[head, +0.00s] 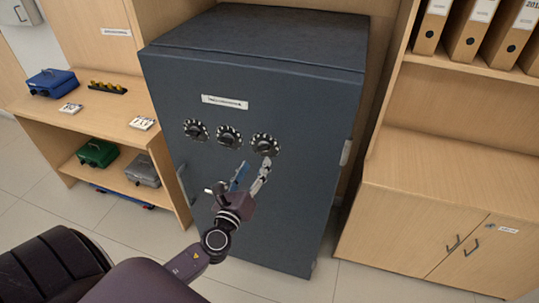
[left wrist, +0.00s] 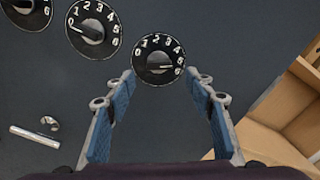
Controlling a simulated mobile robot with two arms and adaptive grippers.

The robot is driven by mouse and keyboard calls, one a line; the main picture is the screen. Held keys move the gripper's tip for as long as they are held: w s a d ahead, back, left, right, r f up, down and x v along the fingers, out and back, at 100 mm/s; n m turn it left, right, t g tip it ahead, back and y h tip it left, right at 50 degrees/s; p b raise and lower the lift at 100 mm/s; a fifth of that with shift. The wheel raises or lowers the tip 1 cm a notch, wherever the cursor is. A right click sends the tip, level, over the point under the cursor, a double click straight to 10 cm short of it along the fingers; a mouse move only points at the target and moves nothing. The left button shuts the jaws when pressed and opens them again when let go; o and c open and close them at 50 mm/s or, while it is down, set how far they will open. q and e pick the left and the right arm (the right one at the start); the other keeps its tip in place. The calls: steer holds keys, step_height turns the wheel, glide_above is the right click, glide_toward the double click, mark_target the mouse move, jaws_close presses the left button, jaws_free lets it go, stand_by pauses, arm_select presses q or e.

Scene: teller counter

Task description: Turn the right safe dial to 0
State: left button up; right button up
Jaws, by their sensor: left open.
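A dark grey safe (head: 300,95) has three black dials in a row on its front. The right dial (head: 265,144) also shows in the left wrist view (left wrist: 159,58), numbered 0 to 6. Its pale pointer mark points right, near the 5 and 6. My left gripper (head: 254,170) is open and empty just below the right dial. In the left wrist view its blue-padded fingers (left wrist: 160,76) lie apart to the lower left and lower right of the dial, not closed on it. My right gripper is not in view.
The middle dial (left wrist: 94,27) has its pointer near 0; the left dial (left wrist: 25,8) is cut off. A metal handle (left wrist: 35,136) is at lower left. Wooden shelving with cash boxes (head: 52,82) stands left, a wooden cabinet (head: 440,200) right.

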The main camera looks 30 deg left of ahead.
mark_target(262, 152)
arm_select(q)
steer(key=x, duration=0.3)
steer(key=shift+s+a+p, duration=0.1)
steer(key=shift+a+p, duration=0.1)
steer(key=shift+p, duration=0.1)
steer(key=shift+x, duration=1.15)
steer(key=shift+w+d, duration=0.15)
steer(key=shift+w, duration=0.25)
steer(key=shift+w+a+p, duration=0.2)
steer(key=shift+w+p, duration=0.1)
steer(key=shift+w, duration=0.1)
steer(key=shift+f, duration=0.1)
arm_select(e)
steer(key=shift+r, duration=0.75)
